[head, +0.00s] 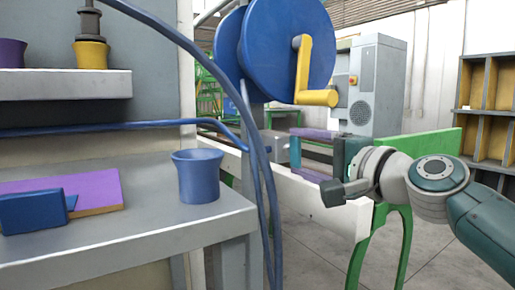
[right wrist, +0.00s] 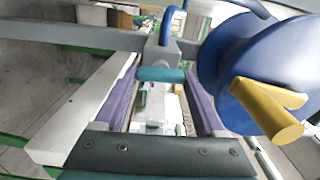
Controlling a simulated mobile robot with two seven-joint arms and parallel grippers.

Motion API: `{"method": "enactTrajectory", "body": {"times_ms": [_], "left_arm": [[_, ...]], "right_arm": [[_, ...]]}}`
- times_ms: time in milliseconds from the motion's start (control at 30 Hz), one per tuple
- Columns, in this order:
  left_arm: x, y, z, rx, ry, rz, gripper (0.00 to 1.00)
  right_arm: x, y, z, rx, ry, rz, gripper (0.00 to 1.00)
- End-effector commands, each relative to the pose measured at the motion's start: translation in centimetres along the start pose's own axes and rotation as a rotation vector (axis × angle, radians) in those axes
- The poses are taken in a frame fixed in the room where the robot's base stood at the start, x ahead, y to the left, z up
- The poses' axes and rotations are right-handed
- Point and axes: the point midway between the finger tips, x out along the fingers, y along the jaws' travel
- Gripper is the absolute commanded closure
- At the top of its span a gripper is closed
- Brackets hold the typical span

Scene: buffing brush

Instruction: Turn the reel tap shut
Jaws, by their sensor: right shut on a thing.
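The reel tap has a grey body (head: 273,147) low beside the blue hose reel (head: 285,42), and a teal bar handle (head: 295,152) that looks upright in the head view. In the right wrist view the grey body (right wrist: 162,54) has a blue hose above it, and the teal handle (right wrist: 160,75) lies across between my purple fingers. My right gripper (head: 295,154) is shut on the handle, one finger at each end of the bar. It also shows in the right wrist view (right wrist: 161,77). My left gripper is not in view.
The reel's yellow crank (head: 303,75) hangs just above my right gripper. A blue hose (head: 262,180) runs down in front of the post. A white rail (head: 345,214) passes below my gripper. A grey bench (head: 140,230) with a blue cup (head: 197,177) stands at left.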

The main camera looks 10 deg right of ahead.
Motion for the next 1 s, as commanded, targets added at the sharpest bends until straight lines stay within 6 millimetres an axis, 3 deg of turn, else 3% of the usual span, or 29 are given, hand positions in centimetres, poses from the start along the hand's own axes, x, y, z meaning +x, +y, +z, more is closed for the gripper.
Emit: {"method": "enactTrajectory", "body": {"times_ms": [700, 733, 933, 1000], "left_arm": [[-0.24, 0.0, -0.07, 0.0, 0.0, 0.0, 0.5], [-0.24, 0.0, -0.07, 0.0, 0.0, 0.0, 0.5], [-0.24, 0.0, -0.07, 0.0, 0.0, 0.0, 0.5], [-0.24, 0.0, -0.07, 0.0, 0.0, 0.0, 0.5]], "right_arm": [[0.01, 0.04, 0.03, 0.076, -0.001, 0.0, 0.83], [0.01, 0.04, 0.03, 0.076, -0.001, 0.0, 0.25], [0.01, 0.03, 0.02, 0.074, -0.001, 0.0, 0.03], [0.01, 0.03, 0.02, 0.074, -0.001, 0.0, 0.0]]}}
